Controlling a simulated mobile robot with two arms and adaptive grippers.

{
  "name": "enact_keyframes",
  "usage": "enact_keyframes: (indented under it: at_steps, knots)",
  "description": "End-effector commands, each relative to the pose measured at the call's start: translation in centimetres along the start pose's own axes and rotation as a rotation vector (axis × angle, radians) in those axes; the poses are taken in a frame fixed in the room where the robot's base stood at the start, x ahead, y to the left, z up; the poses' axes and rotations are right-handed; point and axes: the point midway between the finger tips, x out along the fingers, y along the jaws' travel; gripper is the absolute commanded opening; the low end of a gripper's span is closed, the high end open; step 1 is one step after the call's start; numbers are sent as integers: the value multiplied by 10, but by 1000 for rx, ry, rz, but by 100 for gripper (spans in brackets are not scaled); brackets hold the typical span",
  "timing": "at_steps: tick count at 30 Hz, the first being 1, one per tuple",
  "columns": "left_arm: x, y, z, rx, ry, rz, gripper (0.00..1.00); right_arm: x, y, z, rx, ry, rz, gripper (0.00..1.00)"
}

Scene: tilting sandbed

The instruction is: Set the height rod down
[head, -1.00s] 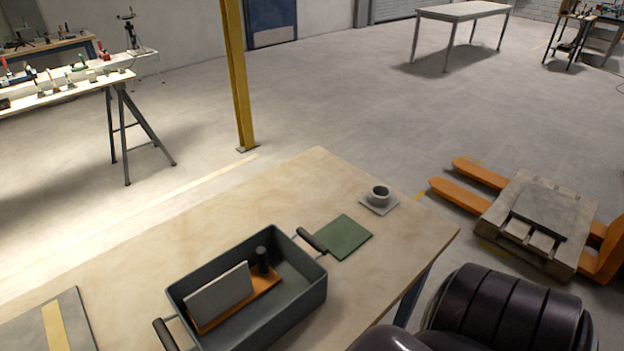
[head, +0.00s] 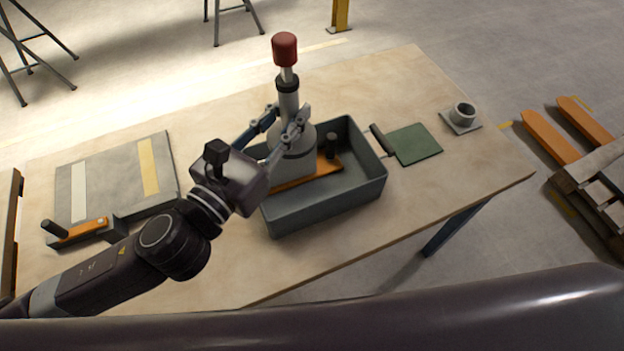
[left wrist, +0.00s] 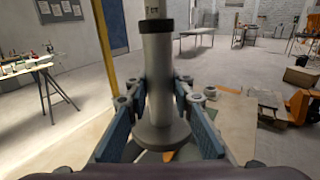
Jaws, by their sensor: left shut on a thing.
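The height rod (head: 289,100) has a red cap, a thin bright neck, a black collar and a grey body that widens to a round base. It is close to upright in the head view. My left gripper (head: 284,122) is shut on its grey body, with one finger on each side. In the left wrist view the rod (left wrist: 158,75) stands between the blue-sided fingers (left wrist: 155,92), above its round flange. The rod overlaps the grey tray (head: 330,203) in the head view; I cannot tell whether its base touches anything. My right gripper is not in view.
The tray holds an orange-brown board with a dark peg (head: 331,145). A green square (head: 414,144) and a grey cup on a plate (head: 462,113) lie to the right. A grey board with pale and yellow strips (head: 115,178) lies left. The table's front right is bare.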

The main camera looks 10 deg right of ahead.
Motion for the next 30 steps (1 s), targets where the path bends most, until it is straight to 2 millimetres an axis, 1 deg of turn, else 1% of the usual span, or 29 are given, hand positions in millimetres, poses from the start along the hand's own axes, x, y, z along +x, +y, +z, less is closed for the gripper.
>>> enact_keyframes:
  at_steps: [2, 5, 12, 15, 18, 21, 26, 30]
  knots:
    - [1, -3, -6, -1, 0, -15, 0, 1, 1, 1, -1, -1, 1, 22]
    - [1, -4, -27, -5, 4, -19, 0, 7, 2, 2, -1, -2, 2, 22]
    - [1, -4, -93, -5, 3, -17, 0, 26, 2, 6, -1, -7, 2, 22]
    - [1, -4, -119, -5, 2, -17, 0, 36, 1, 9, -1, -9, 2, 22]
    - [1, -4, -139, -5, -1, -16, 0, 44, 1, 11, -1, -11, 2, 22]
    - [1, -4, -151, -4, -2, -17, 0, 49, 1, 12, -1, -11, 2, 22]
    - [2, -4, -162, -4, -3, -18, 0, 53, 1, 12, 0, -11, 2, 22]
    - [2, -4, -186, -4, -1, -17, 0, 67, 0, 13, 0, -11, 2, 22]
